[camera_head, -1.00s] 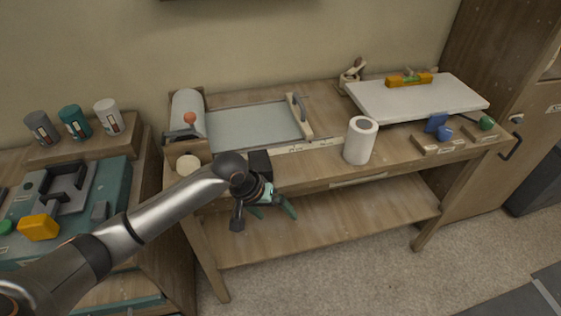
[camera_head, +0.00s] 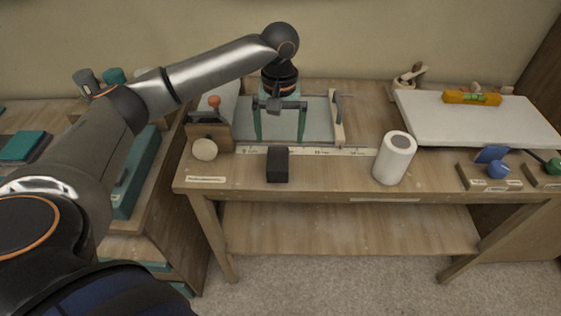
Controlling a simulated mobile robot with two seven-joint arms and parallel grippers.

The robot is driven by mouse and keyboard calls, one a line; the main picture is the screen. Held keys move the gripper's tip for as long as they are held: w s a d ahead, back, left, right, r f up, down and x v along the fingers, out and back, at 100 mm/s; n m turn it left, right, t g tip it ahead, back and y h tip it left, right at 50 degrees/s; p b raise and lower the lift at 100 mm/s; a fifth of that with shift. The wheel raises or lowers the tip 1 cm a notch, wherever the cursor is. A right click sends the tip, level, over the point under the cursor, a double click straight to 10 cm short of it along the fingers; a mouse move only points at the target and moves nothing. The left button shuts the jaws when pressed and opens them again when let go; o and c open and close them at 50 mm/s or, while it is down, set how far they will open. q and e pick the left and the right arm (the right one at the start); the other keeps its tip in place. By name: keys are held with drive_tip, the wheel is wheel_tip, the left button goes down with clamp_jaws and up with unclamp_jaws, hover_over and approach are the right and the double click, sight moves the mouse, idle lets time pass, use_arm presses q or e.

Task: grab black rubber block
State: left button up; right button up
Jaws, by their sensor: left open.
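The black rubber block (camera_head: 277,165) stands near the front edge of the wooden workbench, in front of the white ruler strip. My left gripper (camera_head: 279,138) points down above the grey sheet of the cutting board, behind the block. Its two green fingers are spread wide apart with nothing between them. The block is apart from the fingers and in full view. My right gripper is not in view.
A white cylinder (camera_head: 394,158) stands right of the block. A round cream knob (camera_head: 205,149) is left of the block. Bare bench top (camera_head: 330,171) lies between block and cylinder.

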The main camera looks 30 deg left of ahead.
sight(278, 158)
use_arm(q)
wheel_tip(278, 158, down, 4)
drive_tip(key=shift+r, duration=0.15)
drive_tip(key=shift+a+f, duration=0.15)
drive_tip(key=shift+f, duration=1.25)
drive_tip(key=shift+a+f, duration=0.1)
drive_tip(key=shift+f, duration=1.25)
drive_tip(key=shift+c, duration=0.2)
drive_tip(key=c, duration=1.5)
drive_tip(key=shift+r, duration=0.1)
clamp_jaws()
